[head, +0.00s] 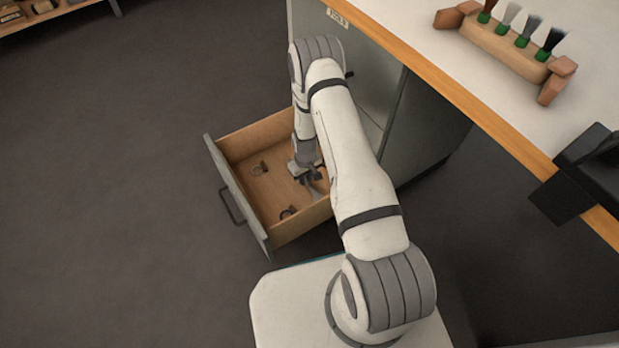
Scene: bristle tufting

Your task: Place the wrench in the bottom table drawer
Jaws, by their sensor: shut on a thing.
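The bottom table drawer (234,145) is pulled out from the grey cabinet under the table. Its inside is bare wood and its front is grey with a dark handle. My gripper (309,179) points down into the drawer, near its right side by the cabinet. It is shut on a thin grey piece, which looks like the wrench (317,189); it is small and partly hidden by my gripper and arm. I cannot tell whether the wrench touches the drawer floor.
Small dark ring-like items (260,168) lie in the drawer, one more near its front corner (288,212). The white table (425,52) above has an orange edge and a wooden holder (492,45) with several brushes. A black device (590,165) sits at its right. Floor left is clear.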

